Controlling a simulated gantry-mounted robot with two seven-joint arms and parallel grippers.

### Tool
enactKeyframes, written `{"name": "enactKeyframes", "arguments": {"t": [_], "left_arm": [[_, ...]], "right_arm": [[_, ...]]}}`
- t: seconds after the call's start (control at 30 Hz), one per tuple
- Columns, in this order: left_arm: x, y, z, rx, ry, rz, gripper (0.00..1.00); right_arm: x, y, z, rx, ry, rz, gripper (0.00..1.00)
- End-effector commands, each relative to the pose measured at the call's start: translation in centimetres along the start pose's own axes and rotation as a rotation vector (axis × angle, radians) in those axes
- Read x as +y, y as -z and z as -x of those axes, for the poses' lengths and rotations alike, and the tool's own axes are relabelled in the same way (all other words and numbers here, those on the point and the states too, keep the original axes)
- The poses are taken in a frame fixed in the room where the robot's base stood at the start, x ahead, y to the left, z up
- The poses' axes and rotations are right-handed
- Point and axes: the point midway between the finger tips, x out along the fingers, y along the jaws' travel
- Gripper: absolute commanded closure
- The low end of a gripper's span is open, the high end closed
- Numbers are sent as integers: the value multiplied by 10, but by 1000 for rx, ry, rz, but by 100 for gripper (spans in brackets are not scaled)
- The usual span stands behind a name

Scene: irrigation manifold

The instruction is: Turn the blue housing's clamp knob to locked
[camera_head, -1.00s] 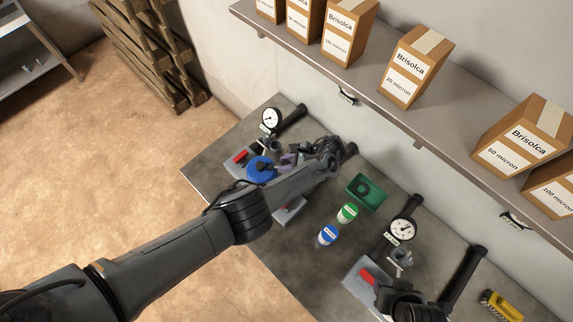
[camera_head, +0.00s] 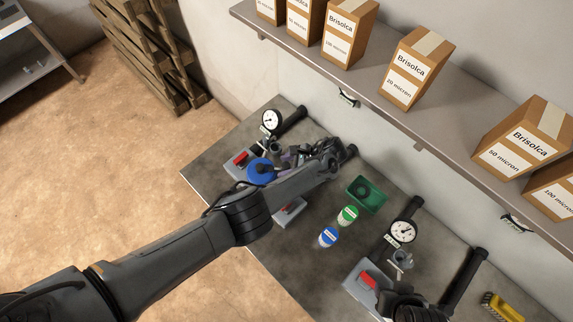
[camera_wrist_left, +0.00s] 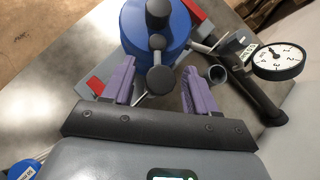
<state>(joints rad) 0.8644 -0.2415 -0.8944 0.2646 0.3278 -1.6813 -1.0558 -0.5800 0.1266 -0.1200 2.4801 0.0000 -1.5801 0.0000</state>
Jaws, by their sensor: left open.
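The blue housing (camera_head: 258,171) stands on the bench at the far left station. It also shows at the top of the left wrist view (camera_wrist_left: 178,42). Its dark clamp knob (camera_wrist_left: 158,44), a bar with rounded ends, lies across its top and points toward my gripper. My left gripper (camera_wrist_left: 159,68) has purple fingers spread apart, one on either side of the knob's near end. I see clear gaps between the fingers and the knob, and the gripper holds nothing. My left arm hides part of the station in the head view. My right gripper is not seen.
A pressure gauge (camera_head: 270,121) and dark pipe stand behind the housing. A green bin (camera_head: 366,195), green-lidded jar (camera_head: 348,215) and blue-lidded jar (camera_head: 328,237) stand to its right. Another station with a gauge (camera_head: 402,230) is farther right. A shelf (camera_head: 365,95) of boxes overhangs the back.

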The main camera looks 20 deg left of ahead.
Motion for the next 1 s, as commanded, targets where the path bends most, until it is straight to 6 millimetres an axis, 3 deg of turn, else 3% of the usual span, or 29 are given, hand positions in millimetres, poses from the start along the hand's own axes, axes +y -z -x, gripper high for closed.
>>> {"name": "enactKeyframes", "arguments": {"t": [0.17,0.6,0.8,1.0], "left_arm": [[0,0,16,2,2,-1,42],[-1,1,86,1,2,1,42],[0,1,103,1,1,0,42],[0,0,107,0,0,1,42]], "right_arm": [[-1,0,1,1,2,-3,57],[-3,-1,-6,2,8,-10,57],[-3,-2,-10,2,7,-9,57],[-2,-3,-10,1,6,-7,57]]}}
